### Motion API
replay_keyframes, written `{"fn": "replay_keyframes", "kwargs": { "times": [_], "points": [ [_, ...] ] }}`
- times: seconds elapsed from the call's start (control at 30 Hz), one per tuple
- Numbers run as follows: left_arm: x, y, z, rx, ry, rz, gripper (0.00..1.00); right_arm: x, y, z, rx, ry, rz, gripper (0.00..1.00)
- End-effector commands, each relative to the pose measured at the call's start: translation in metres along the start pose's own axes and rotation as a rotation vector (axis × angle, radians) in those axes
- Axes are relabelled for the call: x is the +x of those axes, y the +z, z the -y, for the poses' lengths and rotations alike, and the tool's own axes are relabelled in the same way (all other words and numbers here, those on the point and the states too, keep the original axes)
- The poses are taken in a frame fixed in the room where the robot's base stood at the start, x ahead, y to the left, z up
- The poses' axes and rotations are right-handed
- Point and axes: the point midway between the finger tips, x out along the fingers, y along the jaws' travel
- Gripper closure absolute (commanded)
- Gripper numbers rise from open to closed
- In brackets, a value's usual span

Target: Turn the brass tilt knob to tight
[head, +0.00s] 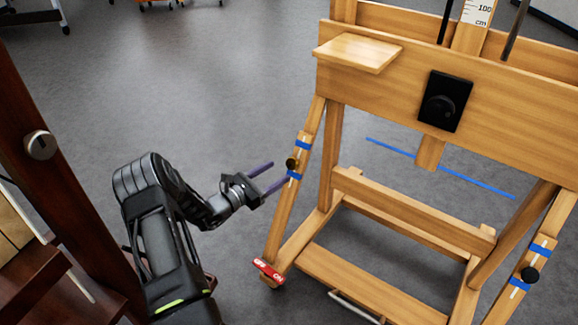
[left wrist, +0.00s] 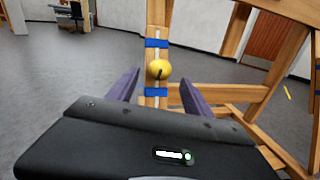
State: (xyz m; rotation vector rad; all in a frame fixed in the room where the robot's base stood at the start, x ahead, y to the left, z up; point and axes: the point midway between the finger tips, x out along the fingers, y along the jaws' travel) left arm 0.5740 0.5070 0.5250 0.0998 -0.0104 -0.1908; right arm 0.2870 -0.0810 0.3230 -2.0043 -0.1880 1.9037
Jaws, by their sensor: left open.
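The brass tilt knob (left wrist: 159,70) is a round golden knob with a dark mark on its face in the left wrist view. It sits on a slotted wooden strut (head: 284,200) between two blue bands. In the head view the same knob (head: 291,163) looks dark and small. My left gripper (head: 279,172) is open and empty, its two purple fingers pointing at the strut. In the left wrist view the knob shows between the fingertips; whether they reach around it I cannot tell. My right gripper is in neither view.
The wooden easel frame (head: 420,215) fills the right side, with a black dial panel (head: 445,100), a small shelf (head: 357,52) and a dark knob (head: 529,274) on its right strut. A red switch tag (head: 268,270) is at the strut's foot. A dark wooden frame stands at left.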

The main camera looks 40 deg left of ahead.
Motion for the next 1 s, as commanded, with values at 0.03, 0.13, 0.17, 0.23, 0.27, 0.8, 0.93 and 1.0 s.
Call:
{"fn": "replay_keyframes", "kwargs": {
  "times": [0.03, 0.13, 0.17, 0.23, 0.27, 0.8, 0.93, 1.0],
  "points": [
    [0.008, -0.001, 0.001, 0.0, -0.003, 0.002, 0.41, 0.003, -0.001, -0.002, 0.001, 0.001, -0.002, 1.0],
    [0.024, -0.001, 0.002, 0.001, -0.003, 0.003, 0.41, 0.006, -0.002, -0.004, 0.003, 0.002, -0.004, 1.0],
    [0.029, -0.002, 0.001, 0.001, -0.002, 0.002, 0.41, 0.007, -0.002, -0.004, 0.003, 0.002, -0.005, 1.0],
    [0.04, -0.002, 0.002, 0.001, -0.003, 0.002, 0.41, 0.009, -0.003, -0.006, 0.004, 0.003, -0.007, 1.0],
    [0.044, -0.002, 0.002, 0.001, -0.003, 0.001, 0.41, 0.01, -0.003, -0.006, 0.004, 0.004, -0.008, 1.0],
    [0.061, 0.0, 0.001, 0.0, 0.0, -0.001, 0.47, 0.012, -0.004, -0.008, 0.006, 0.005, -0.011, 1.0],
    [0.061, 0.0, 0.001, 0.0, -0.001, -0.001, 0.57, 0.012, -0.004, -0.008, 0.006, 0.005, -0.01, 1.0],
    [0.061, 0.0, 0.001, 0.0, -0.001, -0.001, 0.63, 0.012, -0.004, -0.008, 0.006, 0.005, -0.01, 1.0]
  ]
}}
